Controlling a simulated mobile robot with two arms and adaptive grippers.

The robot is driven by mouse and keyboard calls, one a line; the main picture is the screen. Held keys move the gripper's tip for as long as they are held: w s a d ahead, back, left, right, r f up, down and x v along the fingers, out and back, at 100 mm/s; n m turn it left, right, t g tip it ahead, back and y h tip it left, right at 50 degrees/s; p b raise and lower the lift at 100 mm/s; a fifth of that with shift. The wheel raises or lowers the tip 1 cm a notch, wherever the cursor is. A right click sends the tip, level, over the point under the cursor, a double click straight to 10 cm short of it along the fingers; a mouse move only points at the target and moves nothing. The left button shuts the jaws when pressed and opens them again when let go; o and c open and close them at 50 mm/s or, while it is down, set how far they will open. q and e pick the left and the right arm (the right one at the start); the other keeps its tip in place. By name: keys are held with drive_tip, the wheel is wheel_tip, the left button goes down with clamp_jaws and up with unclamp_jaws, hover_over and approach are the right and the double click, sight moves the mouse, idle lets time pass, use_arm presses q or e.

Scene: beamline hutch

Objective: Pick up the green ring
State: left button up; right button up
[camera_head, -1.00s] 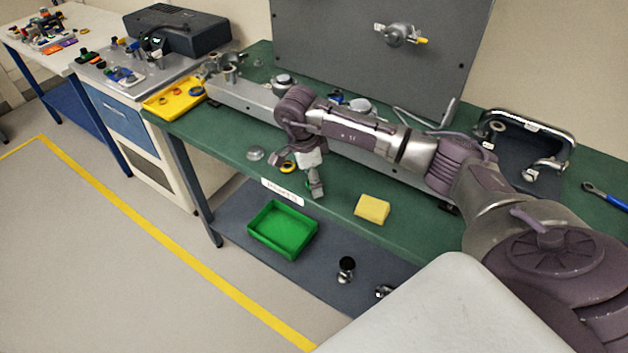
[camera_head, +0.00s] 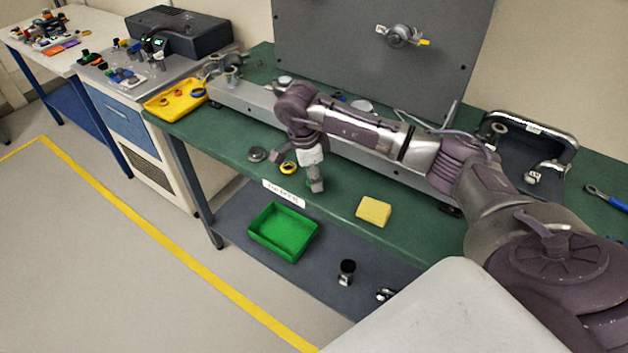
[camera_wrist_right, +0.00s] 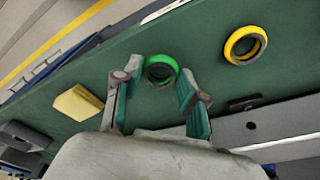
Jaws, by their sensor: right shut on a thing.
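The green ring (camera_wrist_right: 149,75) lies between the fingertips of my right gripper (camera_wrist_right: 160,80) in the right wrist view, with a finger on each side of it. The gripper is shut on the ring, low at the green bench top. In the head view my right gripper (camera_head: 305,178) is near the front edge of the bench, and only a sliver of green shows beside its finger. I cannot tell whether the ring is clear of the bench. My left gripper is not in view.
A yellow ring (camera_head: 289,168) lies close to the gripper, with a dark round part (camera_head: 257,154) left of it. A yellow block (camera_head: 374,211) sits to the right. A grey rail (camera_head: 245,103) runs behind. A green tray (camera_head: 258,249) is on the lower shelf.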

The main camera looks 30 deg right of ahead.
wheel_tip(320, 180, up, 3)
drive_tip(key=shift+f+b, duration=0.1)
drive_tip(key=shift+b, duration=0.5)
drive_tip(key=s+d+r+b, duration=0.2)
drive_tip(key=s+d+r, duration=0.5)
drive_tip(key=s, duration=0.2)
drive_tip(key=shift+d+b, duration=0.3)
drive_tip(key=shift+b, duration=0.1)
